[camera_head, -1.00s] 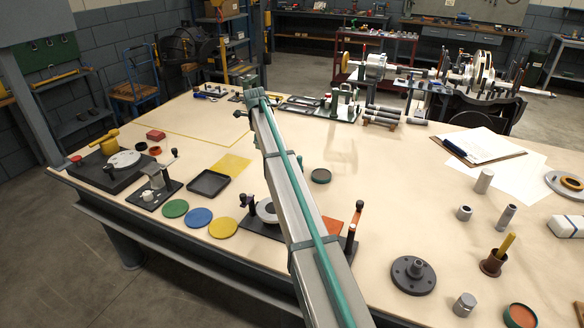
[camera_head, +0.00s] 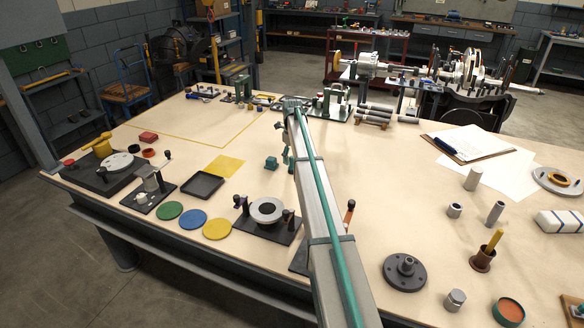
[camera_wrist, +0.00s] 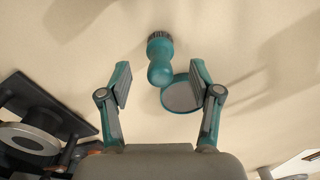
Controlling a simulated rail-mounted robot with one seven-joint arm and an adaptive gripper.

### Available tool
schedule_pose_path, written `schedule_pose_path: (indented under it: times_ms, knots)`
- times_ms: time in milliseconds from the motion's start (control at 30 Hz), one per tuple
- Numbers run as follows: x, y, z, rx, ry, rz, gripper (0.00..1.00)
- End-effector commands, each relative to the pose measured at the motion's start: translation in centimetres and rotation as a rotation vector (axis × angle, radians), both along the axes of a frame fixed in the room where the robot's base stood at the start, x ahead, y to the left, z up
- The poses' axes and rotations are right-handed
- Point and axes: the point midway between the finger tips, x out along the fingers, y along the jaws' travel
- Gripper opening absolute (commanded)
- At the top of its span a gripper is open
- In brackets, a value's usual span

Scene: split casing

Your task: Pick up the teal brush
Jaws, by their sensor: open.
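The teal brush (camera_wrist: 160,66) shows in the wrist view, its rounded handle toward the camera and its dark bristles at the far end. My gripper (camera_wrist: 160,80) is open, with one finger to each side of the brush handle. No contact shows, and the height between them is hard to judge.
A round teal-rimmed disc (camera_wrist: 182,98) lies close beside the brush, near the right finger. A dark fixture with a pale ring (camera_head: 267,210) stands nearer the front edge. A shallow black tray (camera_head: 203,185) and coloured discs lie left.

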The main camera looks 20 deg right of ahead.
Motion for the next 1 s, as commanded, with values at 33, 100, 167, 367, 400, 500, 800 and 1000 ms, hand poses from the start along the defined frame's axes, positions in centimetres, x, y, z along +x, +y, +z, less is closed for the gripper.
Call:
schedule_pose_path:
  times_ms: [33, 100, 167, 367, 400, 500, 800, 1000]
  knots:
    - [0.0, 0.0, -0.2, 0.000, 0.000, 0.000, 0.64]
    - [0.0, 0.0, -0.8, 0.000, 0.001, 0.001, 0.64]
    - [0.0, 0.0, -1.5, 0.000, 0.002, 0.001, 0.64]
    - [0.0, 0.0, -4.2, 0.001, 0.001, 0.001, 0.64]
    - [0.0, 0.0, -4.5, 0.000, 0.001, 0.001, 0.64]
    - [0.0, 0.0, -5.1, 0.000, 0.000, 0.001, 0.64]
    - [0.0, 0.0, -5.1, -0.001, 0.000, 0.001, 0.42]
    - [0.0, 0.0, -5.1, -0.001, 0.000, 0.001, 0.09]
